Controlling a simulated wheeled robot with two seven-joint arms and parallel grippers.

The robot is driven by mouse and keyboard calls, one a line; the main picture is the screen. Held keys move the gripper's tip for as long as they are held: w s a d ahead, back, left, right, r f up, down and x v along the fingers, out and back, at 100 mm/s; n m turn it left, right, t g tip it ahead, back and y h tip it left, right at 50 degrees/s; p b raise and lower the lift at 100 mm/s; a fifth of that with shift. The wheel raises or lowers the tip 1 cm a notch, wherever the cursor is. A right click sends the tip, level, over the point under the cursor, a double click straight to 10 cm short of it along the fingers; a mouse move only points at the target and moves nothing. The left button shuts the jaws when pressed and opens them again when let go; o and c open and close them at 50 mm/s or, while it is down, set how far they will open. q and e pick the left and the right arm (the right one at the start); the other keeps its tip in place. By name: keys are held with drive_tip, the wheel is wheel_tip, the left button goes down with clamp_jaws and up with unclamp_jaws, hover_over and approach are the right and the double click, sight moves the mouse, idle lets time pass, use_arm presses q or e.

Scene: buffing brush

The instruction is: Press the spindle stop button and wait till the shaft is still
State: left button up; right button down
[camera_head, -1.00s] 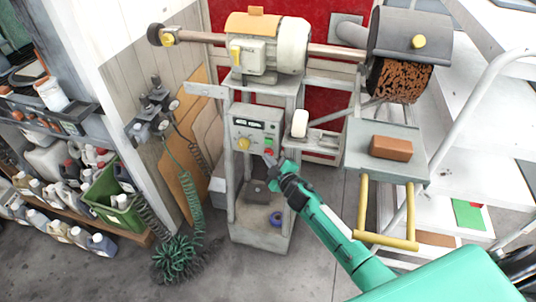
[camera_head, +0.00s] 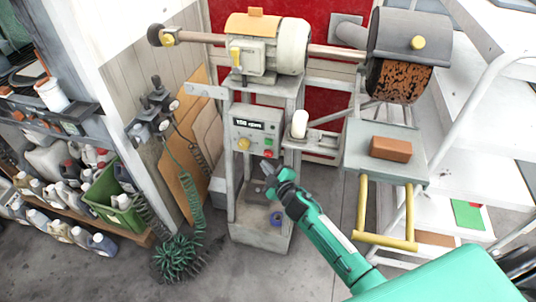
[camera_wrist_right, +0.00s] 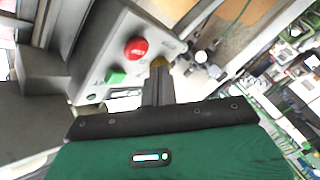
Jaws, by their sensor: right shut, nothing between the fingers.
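The grey control box (camera_head: 256,132) stands on the machine's frame below the motor. It carries a lit display (camera_head: 248,124), a green button (camera_head: 268,142), a red button (camera_head: 268,154) and a yellow knob (camera_head: 243,144). The red button (camera_wrist_right: 136,49) shows clear and uncovered in the wrist view. My right gripper (camera_head: 267,168) is shut and empty, just below the box, apart from the red button; its closed fingers (camera_wrist_right: 159,84) also show in the wrist view. The shaft (camera_head: 335,53) runs from the motor (camera_head: 268,50) to the brown brush (camera_head: 400,80). My left gripper is out of view.
A grey shelf (camera_head: 360,155) with a brown block (camera_head: 390,148) and yellow handles (camera_head: 385,241) stands at right. A white rounded object (camera_head: 299,124) is beside the box. A coiled green hose (camera_head: 178,255) lies on the floor at left.

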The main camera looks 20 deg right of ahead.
drive_tip(key=s+a, duration=0.2)
drive_tip(key=s, duration=0.1)
idle(0.6)
drive_tip(key=s+d+f+m+g+h, duration=0.1)
drive_tip(key=s+f+m+g, duration=0.1)
drive_tip(key=s+f, duration=0.6)
drive_tip(key=s+d+f+m+g+h, duration=0.1)
drive_tip(key=s+d+f+g, duration=0.2)
drive_tip(key=f, duration=0.9)
drive_tip(key=s+f+m+g+h, duration=0.1)
drive_tip(key=s+f+m+g, duration=0.1)
drive_tip(key=s+f, duration=0.7)
drive_tip(key=s+d+f+m+g, duration=0.1)
drive_tip(key=s+f+g, duration=0.2)
drive_tip(key=s, duration=0.9)
drive_tip(key=s+d+f+m+g, duration=0.1)
drive_tip(key=s+f+m+g, duration=0.1)
drive_tip(key=s+f, duration=0.8)
drive_tip(key=s+d+f+m+g, duration=0.1)
drive_tip(key=s+f+g, duration=0.2)
drive_tip(key=s, duration=1.1)
wheel_tip(320, 180, down, 4)
drive_tip(key=shift+d+r+m+g+h, duration=0.2)
drive_tip(key=shift+m+g+h, duration=0.1)
drive_tip(key=shift+m+g, duration=0.1)
